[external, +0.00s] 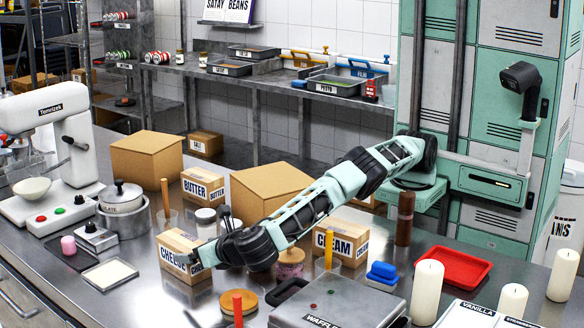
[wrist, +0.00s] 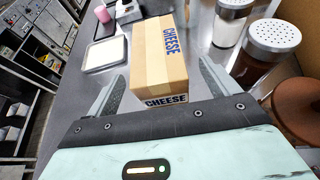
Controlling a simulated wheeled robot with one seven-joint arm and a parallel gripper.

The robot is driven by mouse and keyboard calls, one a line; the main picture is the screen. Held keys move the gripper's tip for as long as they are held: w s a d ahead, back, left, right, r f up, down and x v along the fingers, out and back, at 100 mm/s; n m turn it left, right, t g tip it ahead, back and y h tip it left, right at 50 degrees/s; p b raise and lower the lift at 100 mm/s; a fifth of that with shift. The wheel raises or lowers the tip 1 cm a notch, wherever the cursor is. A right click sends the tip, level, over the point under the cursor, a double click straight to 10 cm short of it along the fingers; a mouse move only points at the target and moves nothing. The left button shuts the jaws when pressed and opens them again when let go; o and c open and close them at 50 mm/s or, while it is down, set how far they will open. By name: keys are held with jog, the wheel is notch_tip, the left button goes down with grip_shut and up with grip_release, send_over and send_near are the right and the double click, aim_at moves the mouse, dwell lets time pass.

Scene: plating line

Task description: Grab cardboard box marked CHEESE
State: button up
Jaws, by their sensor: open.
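The cardboard box marked CHEESE (external: 177,252) stands on the steel counter, left of centre in the external view. In the wrist view the CHEESE box (wrist: 159,60) lies between and just ahead of the two fingers, with the lettering on its top and near face. My gripper (wrist: 158,88) is open, with one finger on each side of the box's near end; contact cannot be made out. In the external view my gripper (external: 199,258) is at the right side of the box, its fingers partly hidden by my wrist.
A glass shaker (wrist: 230,22) and a darker shaker (wrist: 266,50) stand close right of the box. A white-topped tray (external: 110,274) lies to its left. The BUTTER box (external: 203,187), CREAM box (external: 341,240) and waffle maker (external: 335,303) are nearby on the counter.

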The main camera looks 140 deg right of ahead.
aim_at(186, 248)
jog(key=x, duration=0.1)
jog(key=p+x, duration=0.1)
jog(key=x, duration=0.2)
jog(key=shift+w+d+r, duration=0.1)
jog(key=shift+d+r, duration=0.1)
jog(key=shift+d, duration=0.2)
jog(key=shift+d+f, duration=0.25)
jog(key=shift+d, duration=0.05)
jog(key=c, duration=1.3)
jog(key=shift+r, duration=0.15)
jog(key=shift+c, duration=0.8)
